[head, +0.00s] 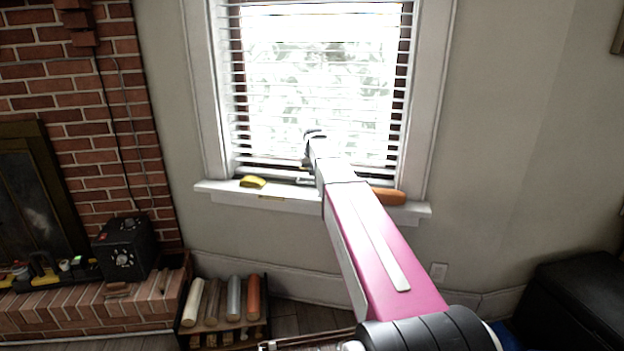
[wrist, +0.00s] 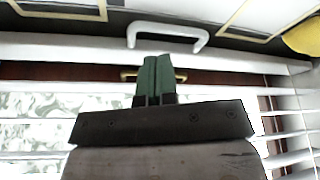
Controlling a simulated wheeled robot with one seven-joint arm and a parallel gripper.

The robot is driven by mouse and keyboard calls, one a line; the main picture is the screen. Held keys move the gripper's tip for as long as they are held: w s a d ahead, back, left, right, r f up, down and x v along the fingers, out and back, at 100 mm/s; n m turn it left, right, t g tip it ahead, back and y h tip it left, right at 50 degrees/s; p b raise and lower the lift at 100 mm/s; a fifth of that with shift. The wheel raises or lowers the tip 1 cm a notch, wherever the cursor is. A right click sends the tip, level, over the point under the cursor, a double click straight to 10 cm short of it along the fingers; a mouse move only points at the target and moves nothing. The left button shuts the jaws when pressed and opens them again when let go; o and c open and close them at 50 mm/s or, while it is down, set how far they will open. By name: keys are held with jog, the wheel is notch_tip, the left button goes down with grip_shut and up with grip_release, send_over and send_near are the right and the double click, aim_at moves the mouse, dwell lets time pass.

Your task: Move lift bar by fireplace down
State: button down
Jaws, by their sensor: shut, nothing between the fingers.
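The window (head: 318,90) by the fireplace has white slatted blinds. My gripper (wrist: 158,62) shows in the wrist view with its two green fingers together and nothing between them. A white bracket-shaped bar (wrist: 167,31) lies just beyond the fingertips, apart from them in the picture. A smaller brass-coloured handle (wrist: 128,73) on the dark red-brown sash is partly hidden behind the fingers. I cannot tell for certain which of these is the lift bar. In the head view my arm reaches to the lower window and hides part of it.
The white sill (head: 225,190) holds a yellow object (head: 253,182) left of my arm and an orange one (head: 389,196) right of it. The brick fireplace (head: 85,100), a black box (head: 125,248) and a log rack (head: 240,342) stand left. A dark seat (head: 575,300) is right.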

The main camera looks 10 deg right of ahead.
jog(key=v, duration=0.9)
jog(key=s+a+f+g, duration=0.1)
jog(key=s+f+g, duration=0.3)
jog(key=s+f, duration=2.6)
jog(key=shift+s+a+f, duration=0.2)
jog(key=shift+s+f, duration=0.2)
jog(key=shift+s, duration=0.55)
jog(key=c, duration=1.8)
grip_release()
